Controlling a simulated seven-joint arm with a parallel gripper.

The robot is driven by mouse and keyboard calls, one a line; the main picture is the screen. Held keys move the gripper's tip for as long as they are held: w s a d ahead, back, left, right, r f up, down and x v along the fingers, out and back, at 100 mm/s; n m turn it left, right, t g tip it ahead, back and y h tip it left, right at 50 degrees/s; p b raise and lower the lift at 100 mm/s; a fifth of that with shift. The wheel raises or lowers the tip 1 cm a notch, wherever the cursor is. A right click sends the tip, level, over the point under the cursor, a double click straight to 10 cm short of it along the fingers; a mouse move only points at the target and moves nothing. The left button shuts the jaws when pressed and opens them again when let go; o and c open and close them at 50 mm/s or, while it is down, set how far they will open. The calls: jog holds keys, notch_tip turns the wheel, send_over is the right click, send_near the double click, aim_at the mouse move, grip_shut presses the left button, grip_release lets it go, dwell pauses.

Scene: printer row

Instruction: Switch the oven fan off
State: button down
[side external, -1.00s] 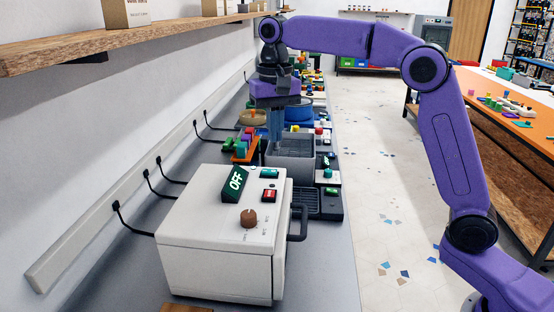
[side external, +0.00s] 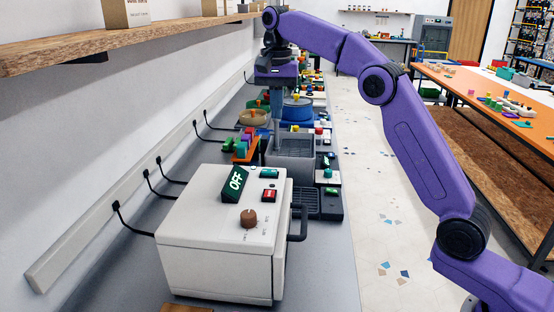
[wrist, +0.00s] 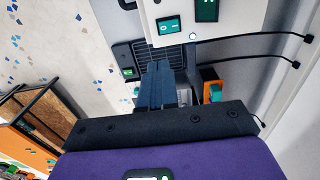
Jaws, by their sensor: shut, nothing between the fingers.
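The oven (side external: 215,265) is a white box in the front of the side view. Its tilted dark green sign (side external: 235,184) reads OFF. A teal switch (side external: 270,174), a red switch (side external: 269,195) and a brown knob (side external: 249,217) sit on its top. In the wrist view the oven (wrist: 245,18) is at the top, with the teal switch (wrist: 167,25) marked O and a dash. My gripper (side external: 277,143) points down beyond the oven, over the grey bin area, apart from the switches. Its fingers (wrist: 158,70) are together and empty.
A grey bin (side external: 290,170) and a small dark device (side external: 331,203) stand just behind the oven. Beyond are an orange holder (side external: 240,155) and a blue round tub (side external: 297,112). A wooden shelf (side external: 150,42) overhangs the left. Cables run along the wall.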

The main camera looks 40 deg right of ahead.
jog(key=shift+f, duration=0.1)
send_near(278, 174)
notch_tip(278, 174, down, 6)
jog(key=shift+w+r, duration=0.1)
jog(key=shift+r, duration=0.15)
dwell(0.5)
jog(key=shift+f, duration=0.15)
jog(key=shift+a, duration=0.1)
dwell(0.4)
jog(key=shift+w+a+r, duration=0.35)
jog(key=shift+w+a, duration=0.1)
jog(key=shift+w, duration=0.05)
jog(key=shift+r, duration=0.15)
notch_tip(278, 174, up, 14)
jog(key=s+d, duration=0.1)
jog(key=shift+s+d+f, duration=0.25)
jog(key=shift+s+d, duration=0.1)
jog(key=shift+s, duration=0.05)
dwell(0.6)
